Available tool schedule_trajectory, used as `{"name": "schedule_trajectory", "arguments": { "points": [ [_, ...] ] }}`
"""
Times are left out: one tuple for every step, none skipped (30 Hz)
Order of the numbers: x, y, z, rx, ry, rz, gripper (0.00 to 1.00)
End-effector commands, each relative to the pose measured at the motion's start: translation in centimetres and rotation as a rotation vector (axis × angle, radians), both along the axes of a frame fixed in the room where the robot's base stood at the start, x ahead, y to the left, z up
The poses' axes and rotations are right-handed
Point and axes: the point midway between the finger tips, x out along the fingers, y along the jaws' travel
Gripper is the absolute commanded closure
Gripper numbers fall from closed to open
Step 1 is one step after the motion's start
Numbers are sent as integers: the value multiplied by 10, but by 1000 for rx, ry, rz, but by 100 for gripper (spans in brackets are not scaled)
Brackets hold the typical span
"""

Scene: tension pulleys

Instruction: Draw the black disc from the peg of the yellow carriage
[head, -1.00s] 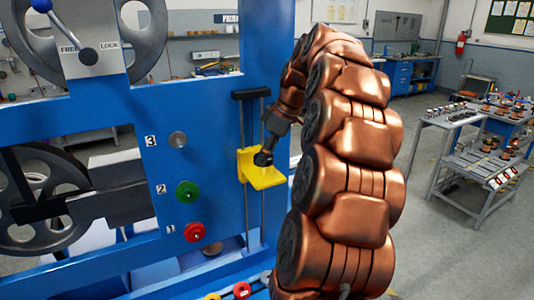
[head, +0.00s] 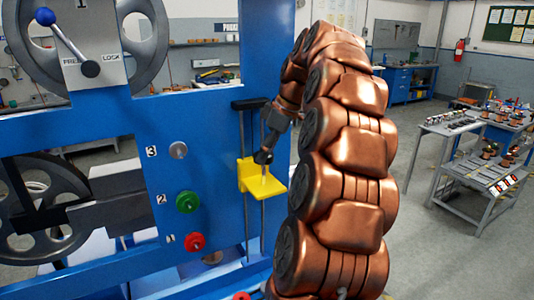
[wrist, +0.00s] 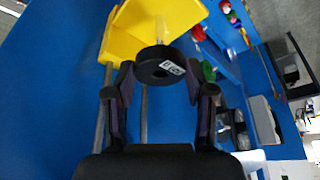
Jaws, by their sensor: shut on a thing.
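The yellow carriage (head: 262,187) sits on two vertical rods at the right side of the blue frame in the head view. It also shows at the top of the wrist view (wrist: 130,28). My gripper (wrist: 160,74) is shut on the black disc (wrist: 160,62), one finger on each side, a white label facing me. In the head view the disc (head: 263,157) is a small dark shape above the carriage's shelf. A thin pale peg (wrist: 160,30) shows between shelf and disc in the wrist view. I cannot tell whether its tip is still inside the disc.
The blue frame (head: 205,130) stands close to the left of my gripper. It bears a grey knob (head: 178,150), a green knob (head: 187,201) and a red knob (head: 194,242). A dark cap (head: 250,104) tops the rods. Grey tables with parts stand far right.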

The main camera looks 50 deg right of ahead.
Motion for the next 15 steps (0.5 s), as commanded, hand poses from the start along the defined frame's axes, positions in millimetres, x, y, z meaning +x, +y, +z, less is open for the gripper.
{"name": "schedule_trajectory", "arguments": {
  "points": [
    [0,0,0,0,-1,0,95],
    [0,0,0,0,-1,0,95],
    [0,0,0,0,-1,0,95],
    [0,0,0,0,0,0,95],
    [0,0,0,0,0,0,95],
    [0,0,0,1,0,0,95],
    [0,0,0,1,0,0,95],
    [0,0,0,1,0,0,95],
    [0,0,1,0,0,0,95],
    [0,0,2,0,-1,0,95],
    [0,0,2,0,-1,0,95],
    [0,0,4,0,-1,0,95],
    [0,0,5,0,-1,0,95],
    [0,0,6,0,-1,0,95],
    [0,0,8,0,-1,0,95]
  ]
}}
